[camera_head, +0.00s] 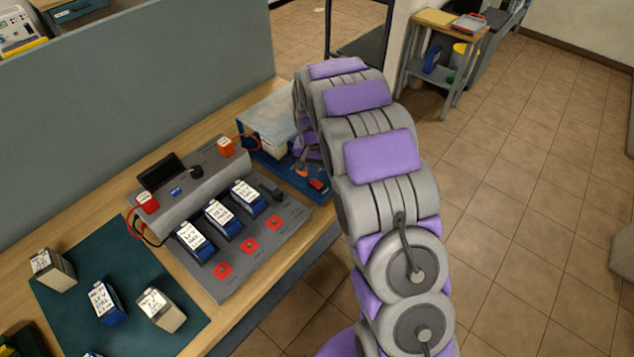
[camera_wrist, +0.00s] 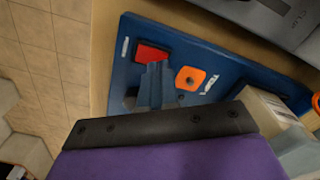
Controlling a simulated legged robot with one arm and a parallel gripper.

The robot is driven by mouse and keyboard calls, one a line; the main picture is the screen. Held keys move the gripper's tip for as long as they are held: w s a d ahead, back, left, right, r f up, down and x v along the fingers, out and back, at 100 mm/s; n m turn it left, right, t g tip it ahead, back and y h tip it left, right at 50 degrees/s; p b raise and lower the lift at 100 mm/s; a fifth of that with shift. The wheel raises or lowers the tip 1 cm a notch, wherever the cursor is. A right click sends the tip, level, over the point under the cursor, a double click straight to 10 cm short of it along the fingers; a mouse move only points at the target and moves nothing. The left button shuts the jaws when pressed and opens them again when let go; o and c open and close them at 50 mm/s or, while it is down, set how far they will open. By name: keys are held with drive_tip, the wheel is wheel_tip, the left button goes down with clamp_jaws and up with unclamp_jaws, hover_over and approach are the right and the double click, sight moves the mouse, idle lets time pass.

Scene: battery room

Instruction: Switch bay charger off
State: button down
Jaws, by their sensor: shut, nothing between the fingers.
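The grey bay charger (camera_head: 235,283) sits on the wooden bench, with three blue batteries with white labels (camera_head: 221,217) in its slots. Red switches (camera_head: 249,247) lie along its front; their on or off positions are too small to tell. A dark part (camera_head: 272,191) is at its right end. Its rear housing (camera_head: 190,183) carries a dark screen, a black knob and red and orange blocks. My gripper (camera_wrist: 157,72) is shut and empty, over a blue board right of the charger. In the head view my arm mostly hides it.
The blue board (camera_wrist: 225,82) carries a red block (camera_wrist: 152,53) and an orange piece (camera_wrist: 190,78). A box (camera_head: 268,124) stands behind it. A green mat (camera_head: 85,325) with loose batteries lies left of the charger.

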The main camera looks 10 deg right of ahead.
drive_tip(key=shift+f, duration=0.85)
idle(0.7)
drive_tip(key=shift+r+p, duration=1.35)
drive_tip(key=shift+r, duration=2.15)
